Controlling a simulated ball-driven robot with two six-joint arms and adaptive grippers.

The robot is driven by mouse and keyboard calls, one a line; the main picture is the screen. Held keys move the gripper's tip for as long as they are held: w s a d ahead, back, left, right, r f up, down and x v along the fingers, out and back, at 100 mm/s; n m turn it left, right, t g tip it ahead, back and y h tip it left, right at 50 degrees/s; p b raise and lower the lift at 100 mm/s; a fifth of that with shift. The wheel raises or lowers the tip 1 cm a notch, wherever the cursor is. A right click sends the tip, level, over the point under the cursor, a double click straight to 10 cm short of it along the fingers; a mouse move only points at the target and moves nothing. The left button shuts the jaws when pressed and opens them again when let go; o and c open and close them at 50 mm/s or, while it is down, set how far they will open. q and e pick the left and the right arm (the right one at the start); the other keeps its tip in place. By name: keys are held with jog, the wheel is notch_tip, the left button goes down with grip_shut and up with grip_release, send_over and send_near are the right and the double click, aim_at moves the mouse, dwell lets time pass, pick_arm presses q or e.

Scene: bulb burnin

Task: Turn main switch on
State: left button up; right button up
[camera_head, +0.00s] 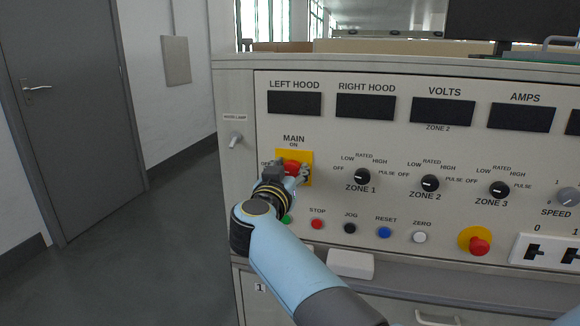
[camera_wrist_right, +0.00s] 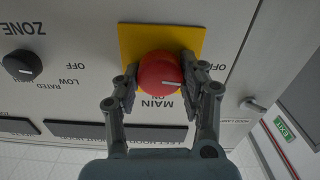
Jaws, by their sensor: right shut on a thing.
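The main switch is a red round knob (camera_head: 292,167) on a yellow plate (camera_head: 307,156), under the MAIN and ON labels at the panel's upper left. My right gripper (camera_head: 288,172) is at the knob and partly covers it. In the right wrist view, which shows the panel upside down, my right gripper (camera_wrist_right: 163,80) has one finger on each side of the red knob (camera_wrist_right: 158,70) and is shut on it. The knob's white pointer line lies roughly level, toward the right of that picture, the OFF side. My left gripper is not in view.
Three black zone knobs, the nearest being ZONE 1 (camera_head: 362,177), sit to the right. Below is a row of push buttons, including red STOP (camera_head: 317,224). A red emergency button (camera_head: 480,246) is at lower right. A grey toggle (camera_head: 236,140) is left of the switch.

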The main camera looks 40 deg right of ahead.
jog(key=m+p, duration=0.2)
jog(key=m, duration=0.1)
jog(key=shift+s+r, duration=0.1)
jog(key=m+p, duration=0.1)
jog(key=m, duration=0.3)
jog(key=shift+d+p, duration=0.1)
jog(key=shift+p, duration=0.3)
jog(key=m, duration=0.4)
jog(key=shift+s+f+m, duration=0.1)
jog(key=shift+f+m, duration=0.2)
jog(key=m, duration=0.4)
jog(key=shift+f+m, duration=0.1)
jog(key=shift+m, duration=0.3)
jog(key=o, duration=1.2)
jog(key=shift+c, duration=0.2)
